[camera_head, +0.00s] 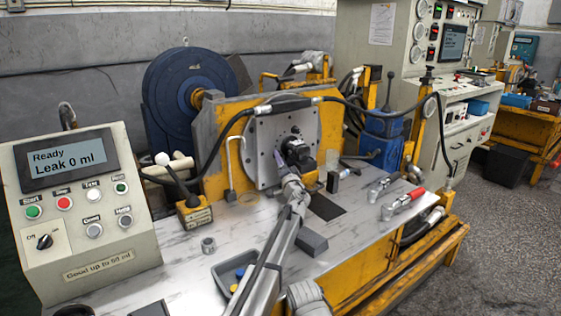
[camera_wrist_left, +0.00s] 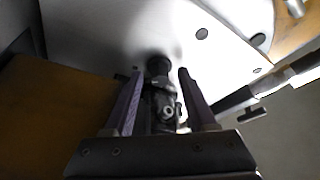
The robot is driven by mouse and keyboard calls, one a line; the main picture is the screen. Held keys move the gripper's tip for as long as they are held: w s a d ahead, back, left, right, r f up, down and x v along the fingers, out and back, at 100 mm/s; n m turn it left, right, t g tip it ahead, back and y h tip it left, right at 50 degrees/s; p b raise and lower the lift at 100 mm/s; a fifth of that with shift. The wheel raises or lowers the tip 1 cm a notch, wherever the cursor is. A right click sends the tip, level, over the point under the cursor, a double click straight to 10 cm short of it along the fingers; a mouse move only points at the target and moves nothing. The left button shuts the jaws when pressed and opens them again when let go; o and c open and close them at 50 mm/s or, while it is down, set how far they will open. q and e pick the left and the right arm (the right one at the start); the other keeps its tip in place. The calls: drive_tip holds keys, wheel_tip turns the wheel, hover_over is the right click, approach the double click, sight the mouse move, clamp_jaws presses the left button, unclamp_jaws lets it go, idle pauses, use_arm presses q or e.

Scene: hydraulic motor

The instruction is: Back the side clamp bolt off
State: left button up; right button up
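The hydraulic motor (camera_head: 297,150) is a dark body mounted on the grey face plate (camera_head: 262,150) of the yellow stand. My left gripper (camera_head: 293,184) is at the front of the motor, overlapping its lower part in the head view. In the left wrist view its two purple-grey fingers (camera_wrist_left: 160,75) are apart, with a dark metal fitting (camera_wrist_left: 166,108) between them. I cannot tell whether they touch it. A rod with a small crossbar (camera_wrist_left: 240,113) shows right of the fingers; I cannot tell whether it is the side clamp bolt. My right gripper is not in view.
A control box (camera_head: 80,205) reading "Ready, Leak 0 ml" stands at left. A grey tray (camera_head: 222,269) with small parts, a grey block (camera_head: 311,243) and a red-handled tool (camera_head: 403,203) lie on the bench. A black hose (camera_head: 225,135) arches over the stand.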

use_arm(q)
drive_tip(key=b+v, duration=0.1)
drive_tip(key=v, duration=0.6)
drive_tip(key=shift+s+b, duration=0.35)
drive_tip(key=shift+f, duration=0.1)
